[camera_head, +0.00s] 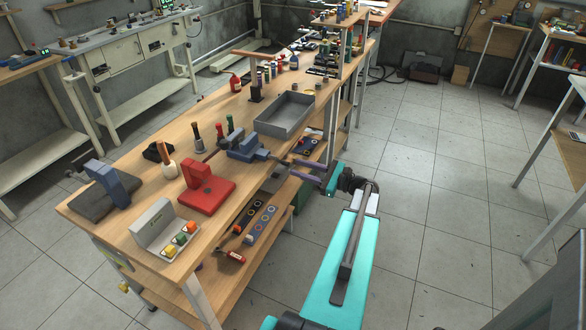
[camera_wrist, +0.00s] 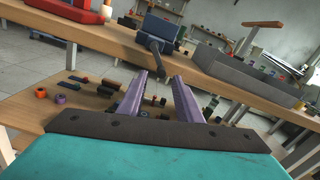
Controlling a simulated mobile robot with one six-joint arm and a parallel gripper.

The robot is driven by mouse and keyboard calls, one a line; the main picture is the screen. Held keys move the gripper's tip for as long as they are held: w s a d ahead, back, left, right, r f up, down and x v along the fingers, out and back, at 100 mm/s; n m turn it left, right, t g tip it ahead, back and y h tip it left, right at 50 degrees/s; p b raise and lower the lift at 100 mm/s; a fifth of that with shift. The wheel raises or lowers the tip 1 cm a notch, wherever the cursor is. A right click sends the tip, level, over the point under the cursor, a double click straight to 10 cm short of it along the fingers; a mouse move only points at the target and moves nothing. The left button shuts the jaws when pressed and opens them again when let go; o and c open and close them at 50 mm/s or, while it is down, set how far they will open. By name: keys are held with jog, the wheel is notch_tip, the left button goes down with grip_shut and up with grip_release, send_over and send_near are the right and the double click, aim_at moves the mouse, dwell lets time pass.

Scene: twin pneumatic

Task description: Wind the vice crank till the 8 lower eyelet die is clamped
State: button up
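The blue vice (camera_head: 247,148) is mounted at the workbench's edge, beside the grey tray. It also shows in the wrist view (camera_wrist: 163,27). Its dark crank (camera_wrist: 150,60) sticks out from the vice toward me. My gripper (camera_head: 300,170) has two purple fingers. In the wrist view my gripper (camera_wrist: 158,80) is open, with nothing seen between its fingers; the crank lies just beyond the fingertips. I cannot make out the 8 lower eyelet die in the vice jaws, nor whether the jaws grip anything.
A red press (camera_head: 206,188) stands left of the vice, and the grey tray (camera_head: 285,115) stands behind it. Below is a lower shelf (camera_wrist: 50,114) with several small parts. A grey block holder (camera_head: 155,228) with coloured buttons sits at the near corner.

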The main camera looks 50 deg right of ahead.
jog(key=b+v, duration=0.1)
jog(key=v, duration=0.7)
jog(key=shift+s, duration=0.15)
dwell(0.4)
